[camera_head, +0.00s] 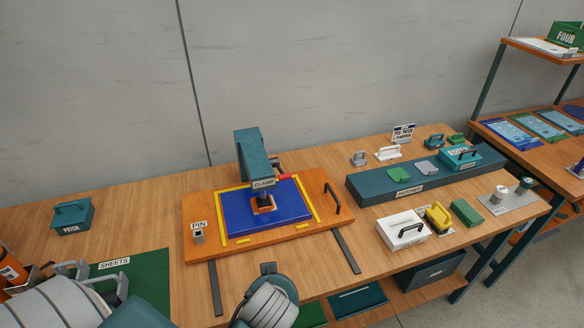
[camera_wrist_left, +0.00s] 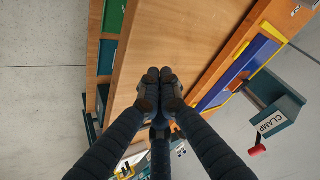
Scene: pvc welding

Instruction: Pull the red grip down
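The teal clamp (camera_head: 253,155) stands upright on the orange board, over a blue plate (camera_head: 238,222). Its red grip (camera_head: 284,177) sticks out to the right of the clamp head. The red grip also shows at the lower right of the left wrist view (camera_wrist_left: 257,150), beside the CLAMP label. My left gripper (camera_wrist_left: 160,75) has its fingertips together with nothing visible between them. It is apart from the red grip. My right gripper cannot be made out. Grey arm links show along the bottom of the head view.
The orange board (camera_head: 207,253) carries a black handle (camera_head: 332,198) and a PIN block (camera_head: 199,235). A PATCH box (camera_head: 72,216) stands at the left. A long teal tray (camera_head: 375,192) and several handled tools stand at the right.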

